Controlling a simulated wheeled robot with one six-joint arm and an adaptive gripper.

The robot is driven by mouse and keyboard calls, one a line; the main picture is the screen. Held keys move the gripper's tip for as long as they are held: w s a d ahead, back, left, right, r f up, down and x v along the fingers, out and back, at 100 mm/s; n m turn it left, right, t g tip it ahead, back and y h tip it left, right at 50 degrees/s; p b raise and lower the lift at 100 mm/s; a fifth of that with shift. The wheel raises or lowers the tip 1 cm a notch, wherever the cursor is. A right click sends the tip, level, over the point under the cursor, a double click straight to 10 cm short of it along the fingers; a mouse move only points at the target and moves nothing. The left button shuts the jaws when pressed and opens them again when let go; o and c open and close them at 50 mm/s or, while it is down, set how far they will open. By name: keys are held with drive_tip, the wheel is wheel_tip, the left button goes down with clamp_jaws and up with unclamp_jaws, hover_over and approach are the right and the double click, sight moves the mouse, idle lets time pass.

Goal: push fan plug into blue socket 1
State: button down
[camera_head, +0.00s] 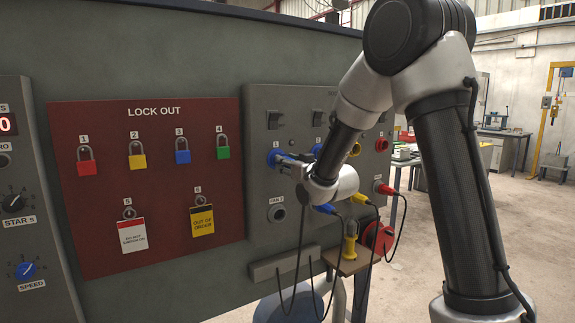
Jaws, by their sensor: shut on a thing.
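Blue socket 1 (273,157) is the leftmost of the upper row on the grey switch panel, under a black switch. My gripper (287,160) is right in front of it, pointing left into the panel. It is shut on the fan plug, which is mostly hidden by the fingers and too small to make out. I cannot tell how far the plug is inside the socket. A black cable (300,240) hangs down from behind my wrist.
Below is an empty grey socket (277,213) marked FAN. To the right are a blue plug (324,208), a yellow plug (360,198) and a red plug (386,189) with hanging cables. The red lockout board (150,240) with padlocks is left. A small wooden shelf (350,264) juts out below.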

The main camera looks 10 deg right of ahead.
drive_tip(key=shift+w+a, duration=0.1)
drive_tip(key=shift+w, duration=0.25)
idle(0.4)
drive_tip(key=c, duration=0.9)
unclamp_jaws()
drive_tip(key=shift+c, duration=0.2)
drive_tip(key=v, duration=1.2)
